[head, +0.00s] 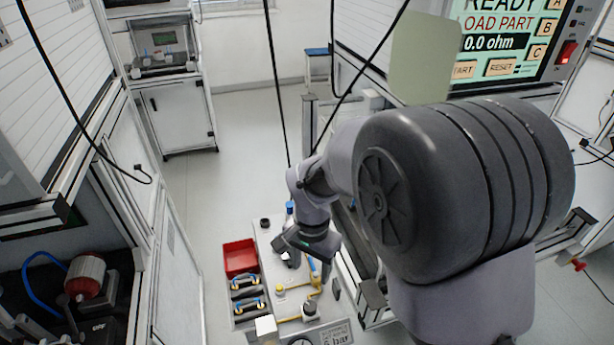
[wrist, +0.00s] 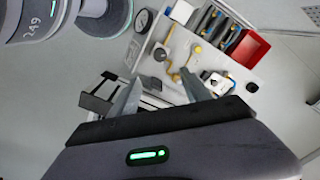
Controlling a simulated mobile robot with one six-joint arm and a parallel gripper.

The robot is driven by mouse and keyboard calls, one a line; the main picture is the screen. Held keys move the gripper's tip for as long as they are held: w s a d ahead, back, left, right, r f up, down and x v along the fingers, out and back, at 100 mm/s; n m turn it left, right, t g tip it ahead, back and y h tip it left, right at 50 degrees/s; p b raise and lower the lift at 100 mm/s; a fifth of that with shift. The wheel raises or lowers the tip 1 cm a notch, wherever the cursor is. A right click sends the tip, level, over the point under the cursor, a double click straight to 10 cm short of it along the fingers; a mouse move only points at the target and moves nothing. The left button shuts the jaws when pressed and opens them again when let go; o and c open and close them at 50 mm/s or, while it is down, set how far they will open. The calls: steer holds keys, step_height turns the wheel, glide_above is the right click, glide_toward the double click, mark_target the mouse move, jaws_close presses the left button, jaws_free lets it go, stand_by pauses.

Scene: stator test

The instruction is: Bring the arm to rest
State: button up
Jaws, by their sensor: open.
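My gripper (head: 291,257) hangs at the end of my bent arm in the head view, above a light work board (head: 268,236) with fittings on it. In the wrist view my gripper (wrist: 162,92) has its two grey fingers spread apart, with nothing held between them. The board (wrist: 185,50) lies beyond the fingertips in that view. My large dark arm joint covers much of the right half of the head view and hides what is behind it.
A red bin (head: 240,258) sits at the board's left edge, and it also shows in the wrist view (wrist: 248,48). A test screen (head: 500,40) reads "READY" and "LOAD PART". A red motor-like part (head: 86,276) stands in the left cabinet. The floor (head: 235,130) behind the board is mostly clear.

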steer(key=s+d+r+t+y, duration=0.1)
steer(key=s+d+r+t, duration=0.2)
steer(key=r, duration=0.4)
steer(key=s+d+r, duration=0.3)
steer(key=s+r, duration=0.1)
steer(key=r, duration=0.2)
steer(key=s+d+r+n+t, duration=0.1)
steer(key=s+r, duration=0.1)
steer(key=s, duration=0.3)
steer(key=s+d+r+n+t+y, duration=0.1)
steer(key=s+r, duration=0.1)
steer(key=s, duration=0.3)
steer(key=shift+d+r+t, duration=0.15)
steer(key=shift+r+t, duration=0.1)
steer(key=shift+t, duration=0.15)
